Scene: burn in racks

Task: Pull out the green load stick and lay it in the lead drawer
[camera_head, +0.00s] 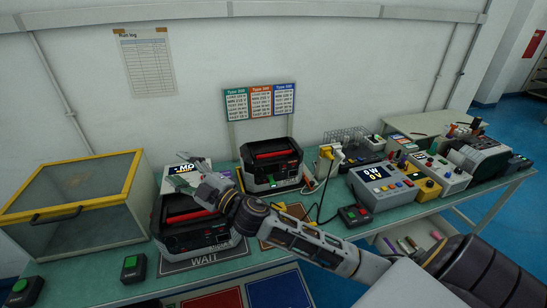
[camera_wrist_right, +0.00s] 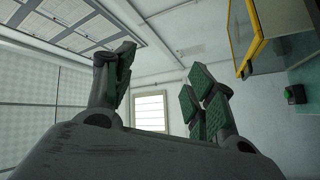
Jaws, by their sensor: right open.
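My right gripper (camera_head: 184,170) is raised above the left black rack unit (camera_head: 190,238), in front of a small white panel with a display (camera_head: 184,166). It is open, and in the right wrist view its green-padded fingers (camera_wrist_right: 158,85) stand apart with nothing between them. A second black unit with a red handle (camera_head: 272,158) has small green marks on its front (camera_head: 271,178). I cannot tell whether any of these is the green load stick. The lead drawer (camera_head: 385,246) stands open under the table at right, with several coloured pieces inside. My left gripper is not in view.
A yellow-framed clear box (camera_head: 70,200) stands at the table's left. Green-button boxes (camera_head: 133,267) stand near the front edge. A yellow plug with a black cable (camera_head: 328,153), a power supply (camera_head: 381,185) and other instruments fill the right. My right arm crosses over the table.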

